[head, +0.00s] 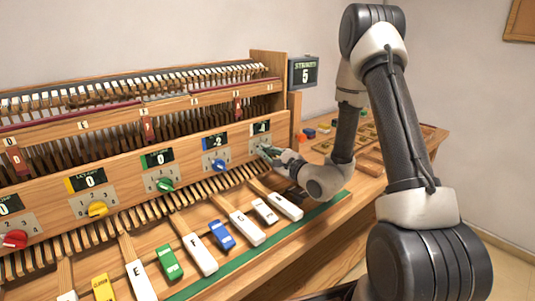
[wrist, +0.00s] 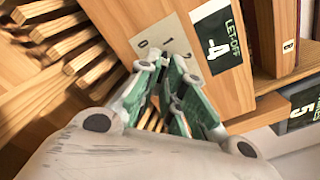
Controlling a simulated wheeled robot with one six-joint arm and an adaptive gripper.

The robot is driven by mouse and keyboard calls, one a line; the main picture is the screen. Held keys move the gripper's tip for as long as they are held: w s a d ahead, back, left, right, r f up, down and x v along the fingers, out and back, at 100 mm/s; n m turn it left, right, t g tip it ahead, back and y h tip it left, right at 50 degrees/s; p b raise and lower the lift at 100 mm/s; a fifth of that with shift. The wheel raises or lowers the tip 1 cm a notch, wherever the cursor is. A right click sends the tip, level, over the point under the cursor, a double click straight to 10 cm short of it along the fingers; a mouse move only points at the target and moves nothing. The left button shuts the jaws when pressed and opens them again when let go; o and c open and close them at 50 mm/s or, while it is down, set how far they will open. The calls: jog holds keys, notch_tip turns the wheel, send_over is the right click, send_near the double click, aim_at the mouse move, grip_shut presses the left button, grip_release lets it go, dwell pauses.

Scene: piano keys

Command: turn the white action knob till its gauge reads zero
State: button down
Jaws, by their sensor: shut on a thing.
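My gripper (head: 266,152) is at the rightmost dial plate of the piano action's front panel, its green-padded fingers shut around the white knob. In the wrist view my gripper (wrist: 168,68) covers the knob, so its pointer angle cannot be seen. The plate (wrist: 170,30) shows the digits 0, 1 and 2 around the fingers. In the head view this gauge (head: 261,128) is small and partly hard to read.
Blue (head: 218,165), green (head: 165,185), yellow (head: 97,209) and red (head: 14,240) knobs line the panel to the left, each with a gauge. White and coloured keys (head: 198,254) lie below. A display (head: 303,72) reading 5 stands above right. Small blocks lie on the bench behind my arm.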

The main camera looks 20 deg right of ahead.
jog(key=shift+m, duration=0.3)
jog(key=m, duration=0.4)
jog(key=shift+w+d+m, duration=0.1)
jog(key=shift+d+m, duration=0.1)
jog(key=shift+m, duration=3)
jog(key=shift+w+d+m, duration=0.1)
jog(key=shift+d+m, duration=0.05)
jog(key=shift+m, duration=3.05)
jog(key=c, duration=1.5)
grip_release()
jog(key=shift+c, duration=0.2)
jog(key=shift+s, duration=0.1)
